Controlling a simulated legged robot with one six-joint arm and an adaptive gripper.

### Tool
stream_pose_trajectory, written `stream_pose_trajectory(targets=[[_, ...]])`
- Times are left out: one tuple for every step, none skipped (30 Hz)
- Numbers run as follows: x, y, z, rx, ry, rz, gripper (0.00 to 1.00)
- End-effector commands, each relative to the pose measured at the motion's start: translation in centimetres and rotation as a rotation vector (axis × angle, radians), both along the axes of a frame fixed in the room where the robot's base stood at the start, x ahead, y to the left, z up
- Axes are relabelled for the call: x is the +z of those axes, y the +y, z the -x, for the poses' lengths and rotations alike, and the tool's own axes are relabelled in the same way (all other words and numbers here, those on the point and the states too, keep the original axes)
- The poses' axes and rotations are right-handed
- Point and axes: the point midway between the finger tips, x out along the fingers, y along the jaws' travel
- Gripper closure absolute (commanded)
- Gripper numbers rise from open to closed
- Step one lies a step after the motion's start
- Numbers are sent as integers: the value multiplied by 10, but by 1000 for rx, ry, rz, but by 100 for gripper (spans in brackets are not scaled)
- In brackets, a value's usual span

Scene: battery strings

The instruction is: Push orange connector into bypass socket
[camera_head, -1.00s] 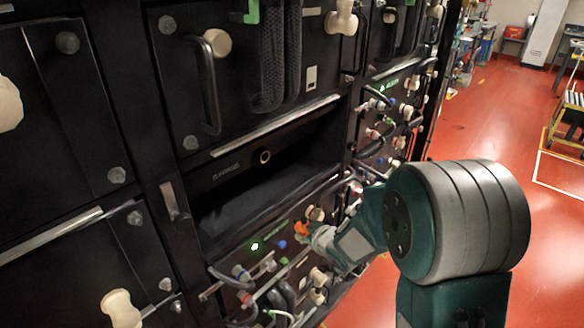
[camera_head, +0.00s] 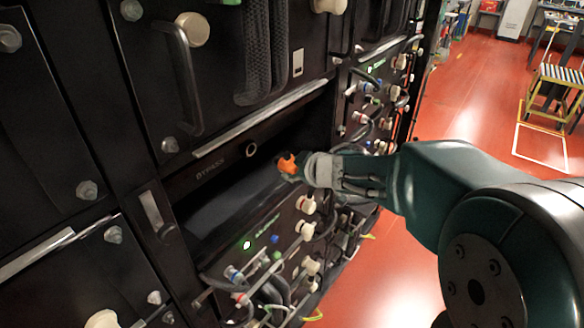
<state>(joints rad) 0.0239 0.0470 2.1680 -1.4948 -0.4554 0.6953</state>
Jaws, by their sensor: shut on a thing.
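The orange connector (camera_head: 287,163) is at the tip of my gripper (camera_head: 296,166), which is shut on it. The bypass socket (camera_head: 251,150) is a small round ring on the dark panel marked BYPASS, up and left of the connector. The connector is apart from the socket in the picture, in front of the dark recess. The gripper's fingers are partly hidden by its own body and cannot be seen clearly. My arm reaches in from the right.
A metal rail (camera_head: 262,118) runs above the bypass panel. A curved handle (camera_head: 185,78) sticks out at upper left. Red floor (camera_head: 480,110) is open to the right.

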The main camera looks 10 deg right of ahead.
Motion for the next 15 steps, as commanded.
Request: stream_pose_trajectory(targets=[[0,1,1,1,-1,1,100],[0,1,1,2,-1,4,100],[0,0,3,2,-1,6,100],[0,2,1,4,0,5,100],[0,4,-1,4,-1,5,100],[0,6,-3,5,1,5,100],[0,8,-5,4,1,5,100],[0,10,-7,5,1,5,100],[0,12,-9,4,0,5,100],[0,14,-11,4,0,6,100],[0,16,-13,5,0,6,100],[0,19,-15,5,0,6,100],[0,20,-17,5,0,6,100],[0,22,-19,5,0,6,100],[0,25,-21,4,0,6,100]])
